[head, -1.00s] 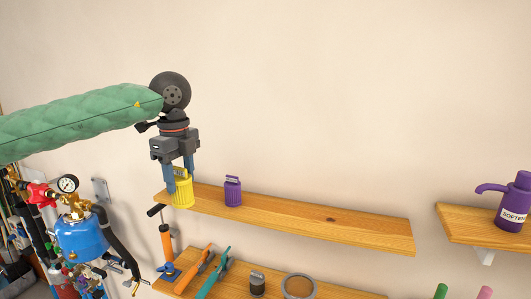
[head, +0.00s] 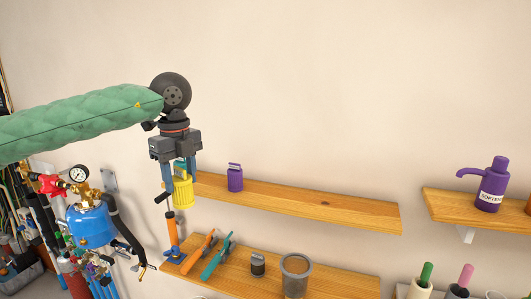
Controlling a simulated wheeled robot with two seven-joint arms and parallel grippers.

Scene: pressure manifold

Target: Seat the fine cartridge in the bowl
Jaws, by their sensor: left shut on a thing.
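My left gripper (head: 181,180) is shut on a yellow ribbed cartridge (head: 183,194), which hangs upright between the fingers in front of the left end of the upper shelf. A purple cartridge (head: 235,179) stands on that shelf, just right of the gripper. No marking shows which cartridge is the fine one. A grey round open container (head: 295,277) stands on the lower shelf, to the right and below; I cannot tell whether it is the bowl. My right gripper is out of view.
The upper shelf (head: 320,208) is clear right of the purple cartridge. The lower shelf (head: 345,284) holds an orange pump (head: 171,225), orange pliers (head: 200,249), teal pliers (head: 217,257) and a small dark canister (head: 257,265). A blue vessel (head: 90,224) with pipes stands left.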

